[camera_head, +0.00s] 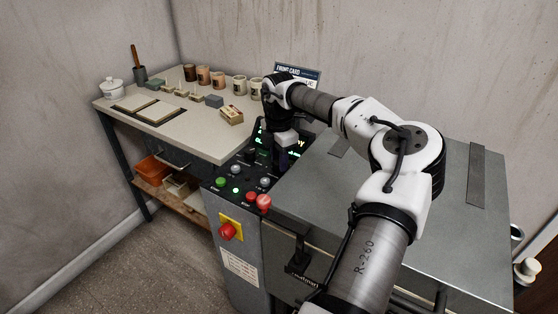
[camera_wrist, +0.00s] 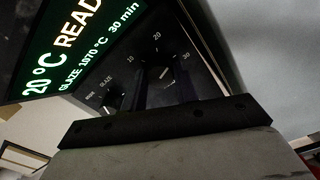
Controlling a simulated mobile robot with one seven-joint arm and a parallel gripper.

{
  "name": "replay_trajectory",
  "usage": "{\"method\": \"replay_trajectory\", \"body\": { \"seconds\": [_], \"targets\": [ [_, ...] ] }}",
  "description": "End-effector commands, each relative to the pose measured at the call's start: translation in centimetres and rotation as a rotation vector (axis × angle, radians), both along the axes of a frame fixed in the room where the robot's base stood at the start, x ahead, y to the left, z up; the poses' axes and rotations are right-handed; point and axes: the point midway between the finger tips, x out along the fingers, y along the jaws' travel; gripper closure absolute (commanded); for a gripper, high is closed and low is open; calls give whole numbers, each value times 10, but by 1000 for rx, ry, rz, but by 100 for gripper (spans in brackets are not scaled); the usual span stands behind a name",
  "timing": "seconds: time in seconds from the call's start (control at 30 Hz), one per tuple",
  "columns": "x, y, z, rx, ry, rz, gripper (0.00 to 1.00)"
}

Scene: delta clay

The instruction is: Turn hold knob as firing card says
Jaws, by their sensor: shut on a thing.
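The kiln's control panel (camera_head: 252,172) is mostly behind my gripper (camera_head: 284,160), which reaches down onto it from above. My gripper also fills the bottom of the wrist view (camera_wrist: 165,122). It is shut on the hold knob (camera_wrist: 166,73), a dark knob with a pale pointer mark and 10, 20 and 30 around it; its exact setting is hard to read. The lit display (camera_wrist: 75,50) shows "20 °C READY" and "GLAZE 1070 °C 30 min". The firing card (camera_head: 299,72) stands behind the panel, its lower text hidden by my arm.
Another knob (camera_wrist: 114,98), marked GLAZE, sits close beside. Green and red buttons and a red emergency stop (camera_head: 228,231) are on the panel's front. The grey kiln lid (camera_head: 320,190) lies right, under my arm. A worktable (camera_head: 190,143) holds cups and small blocks.

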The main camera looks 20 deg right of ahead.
Motion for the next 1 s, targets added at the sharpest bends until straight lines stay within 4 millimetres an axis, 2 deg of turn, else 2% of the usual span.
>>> {"method": "replay_trajectory", "body": {
  "seconds": [0.4, 1.0],
  "targets": [
    [0, 1, 0, 0, 2, -267, 93],
    [0, 1, 0, 1, 1, -345, 93]
  ]
}}
